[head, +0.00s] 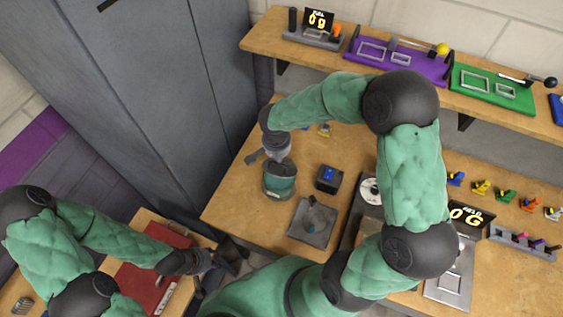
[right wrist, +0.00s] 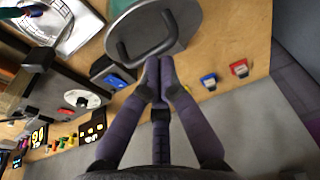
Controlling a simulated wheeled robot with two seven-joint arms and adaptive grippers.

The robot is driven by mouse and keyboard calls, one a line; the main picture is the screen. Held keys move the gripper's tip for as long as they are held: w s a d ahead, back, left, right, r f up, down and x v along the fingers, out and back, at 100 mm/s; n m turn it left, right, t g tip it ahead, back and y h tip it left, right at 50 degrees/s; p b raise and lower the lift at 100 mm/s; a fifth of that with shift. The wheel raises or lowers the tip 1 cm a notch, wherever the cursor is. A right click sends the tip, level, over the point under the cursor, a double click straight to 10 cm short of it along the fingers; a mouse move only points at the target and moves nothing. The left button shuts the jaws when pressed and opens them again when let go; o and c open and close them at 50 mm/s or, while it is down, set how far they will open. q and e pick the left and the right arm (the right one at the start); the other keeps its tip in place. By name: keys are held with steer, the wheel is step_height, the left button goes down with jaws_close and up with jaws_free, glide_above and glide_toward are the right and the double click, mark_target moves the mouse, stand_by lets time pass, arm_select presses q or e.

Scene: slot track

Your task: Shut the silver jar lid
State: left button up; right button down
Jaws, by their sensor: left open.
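The green jar (head: 280,183) stands on the wooden table in the head view. Its silver lid (head: 277,147) appears raised and tilted above the jar's far side, partly covered by my right gripper (head: 262,157). In the right wrist view the lid (right wrist: 190,22) is a grey disc with a dark bar handle (right wrist: 150,45). My right gripper's fingers (right wrist: 160,74) are together with nothing seen between them, close to the handle; I cannot tell whether they touch it. My left gripper (head: 230,262) is open and empty, low at the left beside the red book-like object.
A black box with a blue top (head: 328,178) and a grey square tray (head: 313,223) stand right of the jar. The red object (head: 155,275) lies on the lower-left table. A shelf (head: 275,42) with several devices runs behind. A tall grey cabinet (head: 130,90) borders the left.

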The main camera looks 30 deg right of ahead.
mark_target(274, 174)
steer(key=shift+s+a+f+t+h+b, duration=0.35)
steer(key=shift+a+f+h+b, duration=0.15)
steer(key=shift+b, duration=1.75)
steer(key=shift+s+a+f+t+h+b, duration=0.3)
steer(key=shift+f+t+h+b, duration=0.25)
steer(key=shift+b, duration=1.75)
steer(key=shift+s+a+f+t+h+b, duration=0.2)
steer(key=shift+s+a+f+h+b, duration=0.3)
steer(key=shift+b, duration=1.75)
steer(key=shift+s+a+f+b, duration=0.2)
steer(key=shift+f+b, duration=0.4)
steer(key=shift+b, duration=1.15)
steer(key=shift+r, duration=0.1)
